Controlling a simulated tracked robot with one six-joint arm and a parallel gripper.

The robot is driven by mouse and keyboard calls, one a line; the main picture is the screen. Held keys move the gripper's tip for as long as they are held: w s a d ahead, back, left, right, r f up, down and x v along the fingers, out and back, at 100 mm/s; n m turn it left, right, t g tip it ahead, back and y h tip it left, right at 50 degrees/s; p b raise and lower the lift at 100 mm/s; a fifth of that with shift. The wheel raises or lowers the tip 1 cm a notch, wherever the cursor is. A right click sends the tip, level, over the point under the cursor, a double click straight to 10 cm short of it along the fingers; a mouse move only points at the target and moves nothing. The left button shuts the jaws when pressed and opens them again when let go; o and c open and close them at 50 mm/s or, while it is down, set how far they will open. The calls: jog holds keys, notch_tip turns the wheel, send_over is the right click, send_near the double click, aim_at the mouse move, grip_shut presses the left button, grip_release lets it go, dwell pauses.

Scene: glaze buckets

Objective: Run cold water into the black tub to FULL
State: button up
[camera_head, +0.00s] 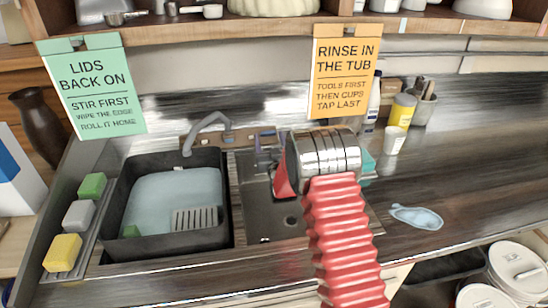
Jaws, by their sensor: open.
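The black tub (218,238) sits in the left basin of the sink, with pale blue water (175,195) inside, its surface below the rim. A slotted grey tool (195,219) and a small green piece (131,231) show in the tub. The grey tap (211,119) arches over the tub's back edge; I see no stream from it. My gripper (279,178) is open over the right basin, right of the tub and apart from it. The wrist partly hides the gripper and the area behind it. I cannot make out a FULL mark.
Green (92,186), grey (79,215) and yellow (63,252) sponges lie on a ledge left of the tub. An orange sign (345,70) and a green sign (93,85) hang from the shelf. A white cup (393,140) and yellow jar (402,110) stand right. The right counter is mostly clear.

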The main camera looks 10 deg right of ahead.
jog(key=s+f, duration=0.1)
jog(key=s, duration=1.1)
jog(key=s+r+g, duration=0.6)
jog(key=s+r, duration=0.6)
jog(key=s+r+g, duration=0.2)
jog(key=s+g, duration=0.5)
jog(key=s, duration=2.4)
jog(key=shift+s, duration=0.15)
